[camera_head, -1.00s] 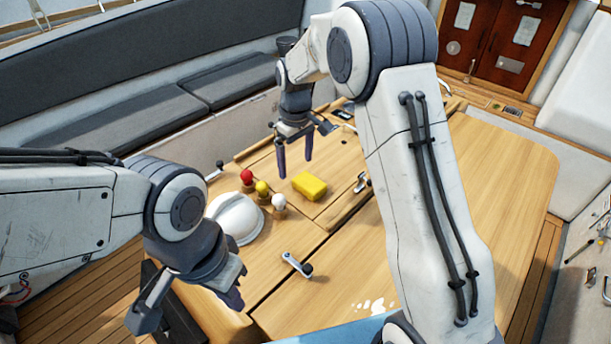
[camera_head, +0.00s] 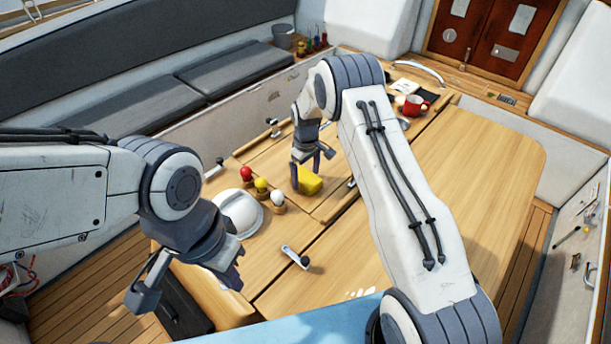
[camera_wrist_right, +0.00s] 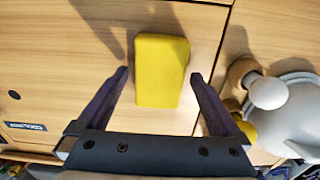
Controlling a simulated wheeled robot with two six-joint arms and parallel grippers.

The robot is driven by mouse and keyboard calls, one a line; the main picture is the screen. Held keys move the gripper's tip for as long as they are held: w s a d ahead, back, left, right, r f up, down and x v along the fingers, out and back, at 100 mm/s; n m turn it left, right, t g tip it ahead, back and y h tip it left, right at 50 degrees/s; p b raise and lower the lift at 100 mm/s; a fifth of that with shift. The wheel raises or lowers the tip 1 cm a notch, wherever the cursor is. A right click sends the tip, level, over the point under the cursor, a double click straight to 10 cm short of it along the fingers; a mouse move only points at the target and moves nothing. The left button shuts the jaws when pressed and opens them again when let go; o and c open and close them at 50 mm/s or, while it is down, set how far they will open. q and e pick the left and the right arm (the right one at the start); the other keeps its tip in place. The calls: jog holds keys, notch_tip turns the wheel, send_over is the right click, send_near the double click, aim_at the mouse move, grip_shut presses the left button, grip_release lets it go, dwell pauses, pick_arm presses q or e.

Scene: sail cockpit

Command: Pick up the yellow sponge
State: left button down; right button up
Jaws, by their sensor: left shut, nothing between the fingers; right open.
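The yellow sponge (camera_head: 310,183) lies on the wooden table in the head view, partly covered by my right gripper. My right gripper (camera_head: 305,180) points down at the sponge with its fingers open. In the right wrist view the sponge (camera_wrist_right: 162,70) lies ahead of and between the two open fingers (camera_wrist_right: 160,85), with a gap on each side. I cannot tell how high the fingertips are above the table. My left gripper (camera_head: 190,295) is shut and empty, at the lower left, away from the sponge.
Red, yellow and white knobs (camera_head: 262,187) and a white dome (camera_head: 238,212) stand left of the sponge. A crank handle (camera_head: 295,257) lies nearer me. A red mug (camera_head: 415,105) stands at the table's far end. The table's right side (camera_head: 470,180) is clear.

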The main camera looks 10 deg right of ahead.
jog(key=shift+f, duration=0.75)
jog(key=c, duration=1.2)
jog(key=shift+r, duration=0.15)
jog(key=shift+c, duration=0.2)
